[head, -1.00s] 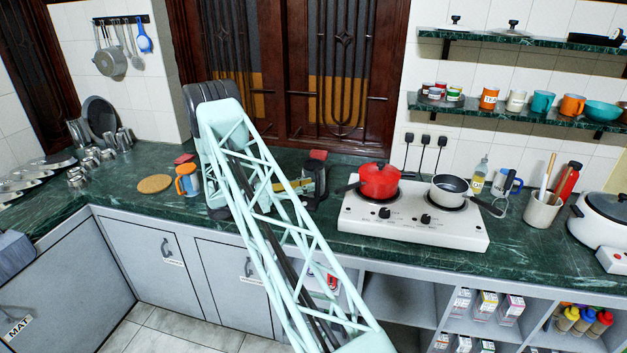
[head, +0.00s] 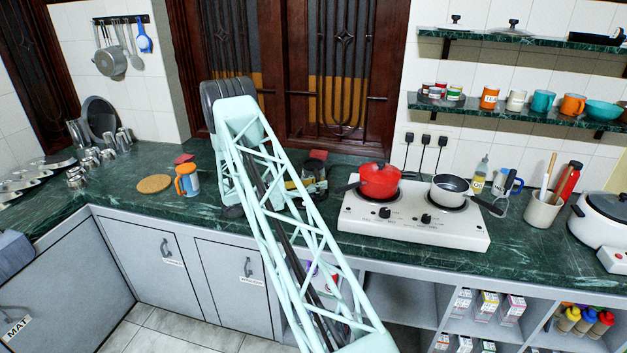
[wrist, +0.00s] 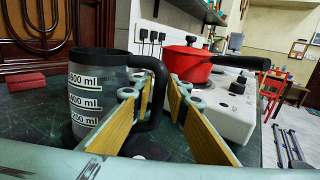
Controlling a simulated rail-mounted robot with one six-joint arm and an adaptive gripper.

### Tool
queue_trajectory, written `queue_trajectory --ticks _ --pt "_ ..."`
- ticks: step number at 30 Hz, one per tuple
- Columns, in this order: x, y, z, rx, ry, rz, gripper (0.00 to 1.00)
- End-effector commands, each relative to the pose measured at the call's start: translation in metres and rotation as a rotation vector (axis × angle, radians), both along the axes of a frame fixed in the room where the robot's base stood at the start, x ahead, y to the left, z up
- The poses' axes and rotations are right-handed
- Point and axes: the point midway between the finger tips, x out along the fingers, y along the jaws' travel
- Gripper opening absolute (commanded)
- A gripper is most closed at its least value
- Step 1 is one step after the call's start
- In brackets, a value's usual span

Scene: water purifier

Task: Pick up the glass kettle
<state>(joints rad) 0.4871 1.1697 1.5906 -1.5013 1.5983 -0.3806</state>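The glass kettle (wrist: 88,88) is a clear grey jug with white millilitre markings and a black rim, upright on the counter in the wrist view. Its black handle (wrist: 158,102) curves down on its right side. In the head view the kettle (head: 315,178) stands left of the stove, partly hidden by my arm. My gripper (wrist: 158,92) is open, with yellow pads on its fingers. One finger appears on the kettle side of the handle and the other on its right, with a visible gap to the right finger. Contact on the left is unclear.
A white two-burner stove (head: 410,224) with a red pot (head: 380,181) and a small pan (head: 451,187) stands just right of the kettle. An orange-and-blue mug (head: 187,180) and a cork mat (head: 154,184) lie to the left. A red block (wrist: 25,81) lies behind the kettle.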

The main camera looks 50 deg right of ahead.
Motion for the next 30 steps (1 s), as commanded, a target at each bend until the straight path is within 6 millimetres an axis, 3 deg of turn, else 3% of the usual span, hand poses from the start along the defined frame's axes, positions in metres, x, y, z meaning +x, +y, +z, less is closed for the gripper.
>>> queue_trajectory --ticks 12,18,30 --pt "0.0001 0.0001 0.0002 0.000 0.000 0.000 0.15" --pt "0.0001 0.0001 0.0002 0.000 0.000 -0.001 0.00" --pt "0.0001 0.0000 0.0025 -0.001 0.000 -0.001 0.00"
